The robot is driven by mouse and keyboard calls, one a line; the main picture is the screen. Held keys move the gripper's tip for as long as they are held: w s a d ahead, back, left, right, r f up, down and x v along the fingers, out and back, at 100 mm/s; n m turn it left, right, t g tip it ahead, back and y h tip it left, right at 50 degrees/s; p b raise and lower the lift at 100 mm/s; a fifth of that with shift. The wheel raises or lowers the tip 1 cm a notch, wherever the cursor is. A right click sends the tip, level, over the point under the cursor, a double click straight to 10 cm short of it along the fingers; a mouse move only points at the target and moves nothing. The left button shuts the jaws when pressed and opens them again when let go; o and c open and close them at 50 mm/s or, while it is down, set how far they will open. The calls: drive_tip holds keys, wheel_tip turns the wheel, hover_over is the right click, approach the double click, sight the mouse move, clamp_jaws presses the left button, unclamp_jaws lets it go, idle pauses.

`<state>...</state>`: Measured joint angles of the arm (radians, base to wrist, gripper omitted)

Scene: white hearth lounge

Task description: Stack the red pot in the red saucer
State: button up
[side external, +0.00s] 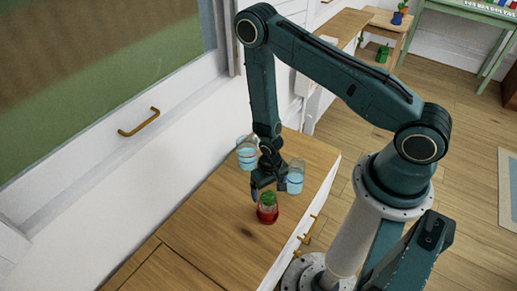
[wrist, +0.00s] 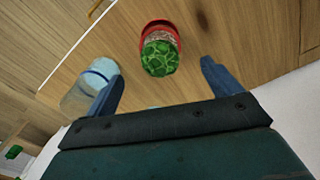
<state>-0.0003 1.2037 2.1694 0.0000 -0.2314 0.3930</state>
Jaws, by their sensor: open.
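The red pot (side external: 267,214) with a green plant top stands on the wooden counter. In the wrist view the red pot (wrist: 152,27) shows its red side and leafy green top, ahead of the fingertips and roughly between them. My gripper (side external: 262,186) is just behind and above the pot in the side view, pointing down. In the wrist view my gripper (wrist: 160,74) has its two blue fingers wide apart with nothing held. I cannot make out a red saucer in either view.
A glass with blue liquid (side external: 247,156) stands left of my gripper, and another (side external: 295,178) close on its right. A glass also shows beside the left finger in the wrist view (wrist: 80,96). Counter (side external: 215,232) in front is clear. Small pots stand on a far table (side external: 384,20).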

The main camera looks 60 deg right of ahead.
drive_tip(key=shift+r, duration=1.55)
drive_tip(key=w+r+n+t, duration=0.1)
drive_tip(key=w+r, duration=0.1)
drive_tip(key=r, duration=1.1)
drive_tip(key=w+r+n+t, duration=0.1)
drive_tip(key=w+r, duration=0.1)
drive_tip(key=r, duration=1.1)
drive_tip(key=s+r+n+t, duration=0.2)
drive_tip(key=s+r+t, duration=0.1)
drive_tip(key=s+r, duration=1.4)
wheel_tip(320, 180, up, 3)
drive_tip(key=shift+n+t, duration=0.3)
